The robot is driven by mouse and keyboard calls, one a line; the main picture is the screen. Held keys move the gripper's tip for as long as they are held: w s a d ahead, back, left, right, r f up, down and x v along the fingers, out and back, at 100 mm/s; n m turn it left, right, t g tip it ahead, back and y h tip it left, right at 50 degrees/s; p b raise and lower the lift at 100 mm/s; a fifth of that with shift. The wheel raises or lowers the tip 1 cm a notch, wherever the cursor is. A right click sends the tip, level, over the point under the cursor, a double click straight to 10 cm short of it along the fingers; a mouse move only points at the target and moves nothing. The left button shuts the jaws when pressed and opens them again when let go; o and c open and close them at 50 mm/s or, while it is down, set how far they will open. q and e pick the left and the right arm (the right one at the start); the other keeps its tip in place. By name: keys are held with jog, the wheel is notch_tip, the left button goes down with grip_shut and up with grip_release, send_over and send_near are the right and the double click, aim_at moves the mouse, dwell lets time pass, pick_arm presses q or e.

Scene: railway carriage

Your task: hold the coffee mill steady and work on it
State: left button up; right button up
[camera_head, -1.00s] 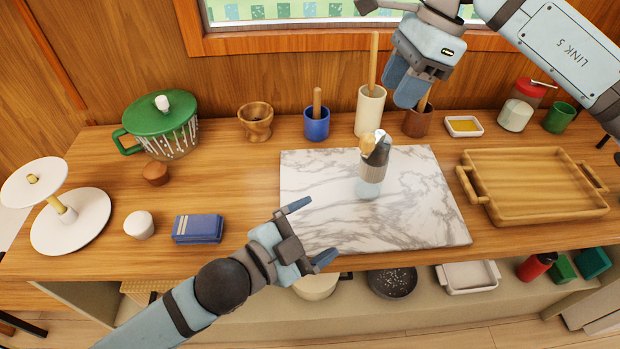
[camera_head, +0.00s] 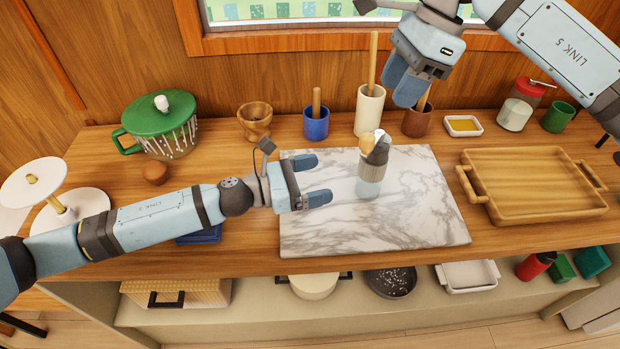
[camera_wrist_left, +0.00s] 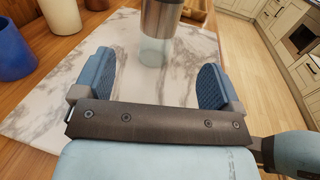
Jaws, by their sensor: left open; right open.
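The coffee mill (camera_head: 373,170), with a dark and metal body, a clear base and a light wooden knob, stands upright on the marble board (camera_head: 430,225). In the left wrist view the mill's lower part (camera_wrist_left: 157,30) shows beyond the fingers, roughly centred between them; its top is cut off. My left gripper (camera_head: 322,179) is open and empty over the board's left part, pointing at the mill with a gap between. My right gripper (camera_head: 405,84) is open and empty, above and behind the mill, near the cups at the back.
A row of cups and pots stands behind the board, including a blue cup (camera_head: 316,123) and a cream pot (camera_head: 369,110). A wooden tray (camera_head: 535,183) lies to the right. A green-lidded bowl (camera_head: 160,130) stands back left. The board around the mill is clear.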

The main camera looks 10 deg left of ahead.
aim_at(360, 169)
pick_arm(q)
jog(key=x, duration=1.3)
jog(key=shift+a, duration=0.1)
jog(key=c, duration=1.2)
jog(key=o, duration=1.2)
